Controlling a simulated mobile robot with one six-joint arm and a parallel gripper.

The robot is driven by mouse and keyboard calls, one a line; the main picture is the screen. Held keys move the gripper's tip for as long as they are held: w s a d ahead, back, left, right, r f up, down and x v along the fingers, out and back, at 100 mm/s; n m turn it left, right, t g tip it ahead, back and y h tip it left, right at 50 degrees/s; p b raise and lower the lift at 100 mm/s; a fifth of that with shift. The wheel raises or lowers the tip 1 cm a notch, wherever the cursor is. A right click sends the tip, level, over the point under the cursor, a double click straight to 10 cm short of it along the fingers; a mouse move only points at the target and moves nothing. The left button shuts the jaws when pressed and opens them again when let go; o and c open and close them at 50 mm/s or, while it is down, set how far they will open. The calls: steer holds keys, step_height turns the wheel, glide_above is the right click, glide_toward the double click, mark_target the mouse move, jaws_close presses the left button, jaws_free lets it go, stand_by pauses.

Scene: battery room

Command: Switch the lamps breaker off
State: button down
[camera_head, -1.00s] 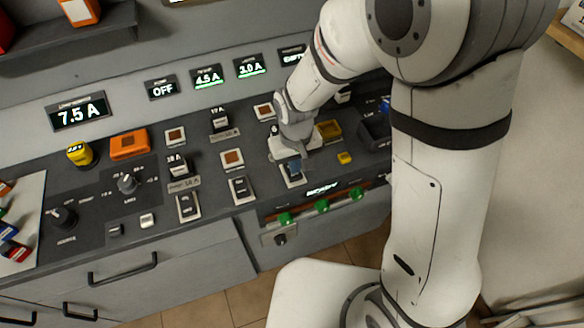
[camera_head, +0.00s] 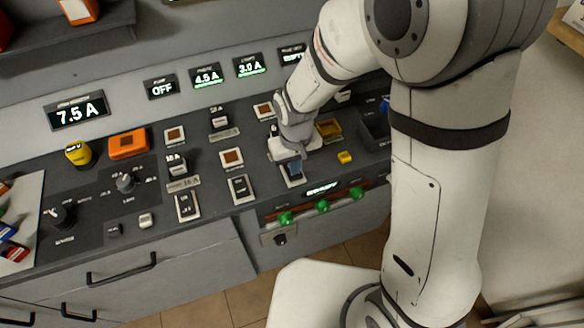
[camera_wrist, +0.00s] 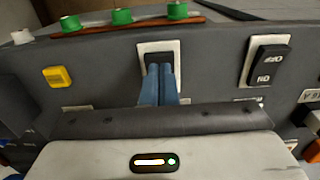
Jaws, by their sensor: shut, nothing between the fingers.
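My gripper (camera_head: 291,171) is shut, with its blue fingertips pointing down at the rightmost rocker switch of the front row. In the wrist view the closed fingers (camera_wrist: 159,84) overlap the lower part of this dark rocker (camera_wrist: 159,57) in its white frame and seem to touch it. They hide much of its face, so I cannot tell its position. The lamps display (camera_head: 249,67) on the back panel reads 3.0 A with a green bar. I cannot read a label that ties this switch to the lamps.
Two similar rockers stand to the left, the middle one (camera_head: 240,188) and the left one (camera_head: 187,207). A yellow block (camera_head: 345,157) is right of my gripper. Green knobs (camera_head: 322,206) line the front edge.

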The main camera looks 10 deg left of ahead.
steer(key=shift+f+b, duration=0.45)
steer(key=shift+f, duration=0.15)
steer(key=shift+r, duration=0.1)
steer(key=shift+r+p, duration=2.5)
steer(key=shift+r, duration=1)
steer(key=d+r+m+t, duration=0.2)
steer(key=d+r+m, duration=0.1)
steer(key=d+r, duration=0.95)
steer(key=s+d+r+m+t, duration=0.1)
steer(key=s+d+r+m, duration=0.2)
steer(key=s+d+r, duration=0.2)
steer(key=s+d, duration=0.3)
steer(key=d, duration=0.2)
steer(key=shift+d+r, duration=0.2)
steer(key=shift+d, duration=0.05)
